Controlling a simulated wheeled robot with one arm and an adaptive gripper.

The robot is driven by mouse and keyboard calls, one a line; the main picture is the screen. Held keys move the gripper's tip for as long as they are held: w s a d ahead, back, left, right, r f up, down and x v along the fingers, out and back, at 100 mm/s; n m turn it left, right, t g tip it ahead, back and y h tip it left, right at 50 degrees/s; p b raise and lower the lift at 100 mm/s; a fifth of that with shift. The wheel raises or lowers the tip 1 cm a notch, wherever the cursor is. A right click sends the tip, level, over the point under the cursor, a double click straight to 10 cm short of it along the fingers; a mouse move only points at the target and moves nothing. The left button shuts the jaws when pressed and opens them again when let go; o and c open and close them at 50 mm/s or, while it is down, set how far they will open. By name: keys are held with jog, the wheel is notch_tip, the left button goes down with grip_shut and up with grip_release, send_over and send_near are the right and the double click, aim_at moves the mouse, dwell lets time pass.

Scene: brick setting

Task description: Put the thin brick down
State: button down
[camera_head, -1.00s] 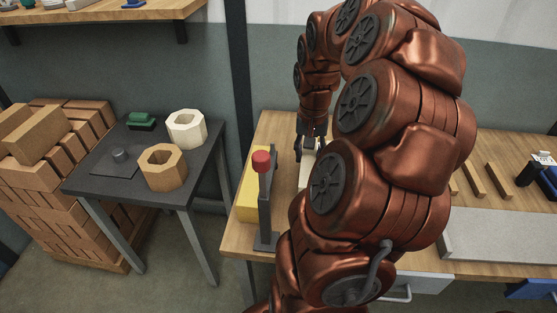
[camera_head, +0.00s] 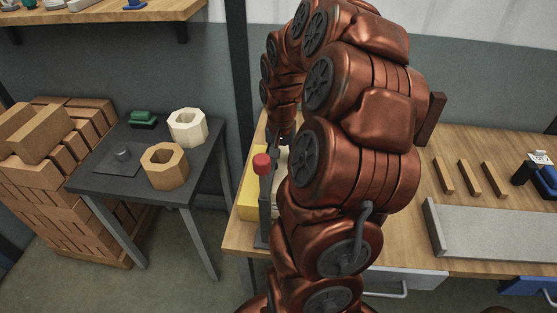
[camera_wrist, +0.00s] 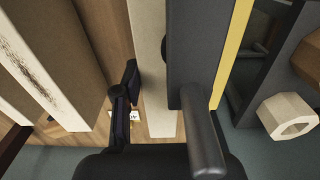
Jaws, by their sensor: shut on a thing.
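My gripper (camera_head: 282,142) is low over the left part of the wooden workbench, mostly hidden behind my arm in the head view. In the wrist view one dark finger (camera_wrist: 122,92) lies against the left side of a long pale strip (camera_wrist: 153,40), which I take to be the thin brick. The other finger's contact is hidden. The pale piece (camera_head: 282,162) barely shows beside my arm in the head view. Whether it touches the bench cannot be told.
A dark upright with a red knob (camera_head: 262,163) and a yellow block (camera_head: 247,190) stand close left of my gripper. A brown upright block (camera_head: 431,118), several wooden strips (camera_head: 470,178) and a grey tray (camera_head: 490,232) are to the right. A dark side table (camera_head: 95,178) holds two octagonal pieces.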

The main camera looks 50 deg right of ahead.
jog(key=shift+w+a+p, duration=0.25)
jog(key=shift+w+p, duration=0.05)
jog(key=shift+f, duration=0.55)
jog(key=shift+f, duration=0.2)
jog(key=c, duration=0.7)
grip_release()
jog(key=shift+o, duration=0.2)
jog(key=shift+r, duration=0.1)
notch_tip(320, 180, up, 12)
jog(key=b, duration=0.2)
